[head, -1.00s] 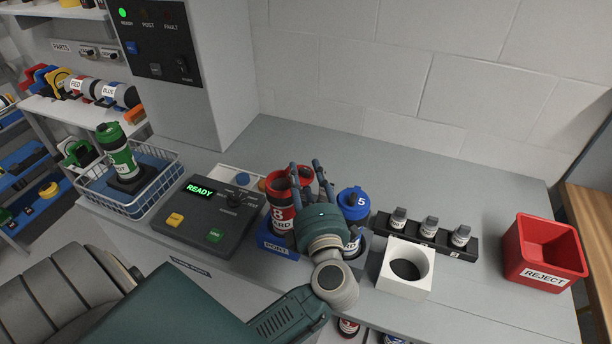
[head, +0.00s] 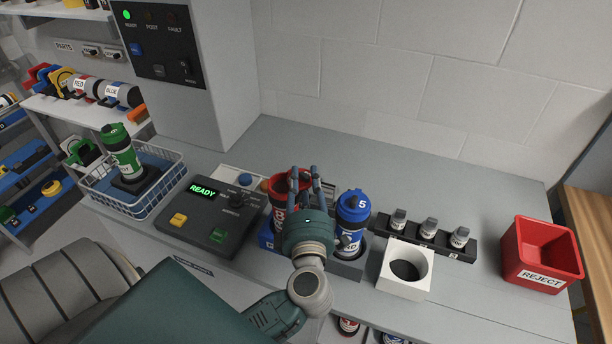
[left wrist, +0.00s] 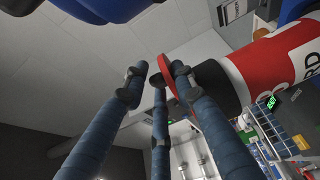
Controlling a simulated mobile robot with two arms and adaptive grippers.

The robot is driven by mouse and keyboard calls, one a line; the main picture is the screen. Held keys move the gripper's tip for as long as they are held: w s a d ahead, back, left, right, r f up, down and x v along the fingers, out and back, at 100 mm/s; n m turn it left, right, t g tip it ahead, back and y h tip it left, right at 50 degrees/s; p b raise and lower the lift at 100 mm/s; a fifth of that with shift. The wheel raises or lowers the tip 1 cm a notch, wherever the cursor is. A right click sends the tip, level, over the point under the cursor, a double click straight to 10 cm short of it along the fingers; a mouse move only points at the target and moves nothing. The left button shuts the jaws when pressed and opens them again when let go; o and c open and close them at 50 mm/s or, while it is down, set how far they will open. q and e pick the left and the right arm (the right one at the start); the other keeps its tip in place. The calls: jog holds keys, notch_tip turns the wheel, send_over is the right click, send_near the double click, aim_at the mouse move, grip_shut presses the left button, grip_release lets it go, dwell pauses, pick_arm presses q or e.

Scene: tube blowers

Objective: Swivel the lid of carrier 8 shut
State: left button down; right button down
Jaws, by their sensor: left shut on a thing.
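Carrier 8 (head: 279,208), red with a black and white label, stands in a blue holder (head: 267,236) on the bench. My left gripper (head: 307,177) is at its top right side and covers much of it, including its number. In the left wrist view, the fingers (left wrist: 158,76) are shut on the thin red lid (left wrist: 165,77), seen nearly edge-on beside the red and white carrier body (left wrist: 268,65). The lid appears swung out to the side of the carrier's mouth; its exact angle is hard to tell. My right gripper is not in view.
A blue carrier marked 5 (head: 352,216) stands close to the right of my gripper. A white block with a round hole (head: 420,264), a black rack (head: 462,250) and a red reject bin (head: 541,255) lie further right. A control panel (head: 205,226) is at left.

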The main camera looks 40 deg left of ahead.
pick_arm(q)
jog(key=c, duration=1.7)
grip_release()
jog(key=shift+w+d, duration=0.1)
jog(key=v, duration=1.2)
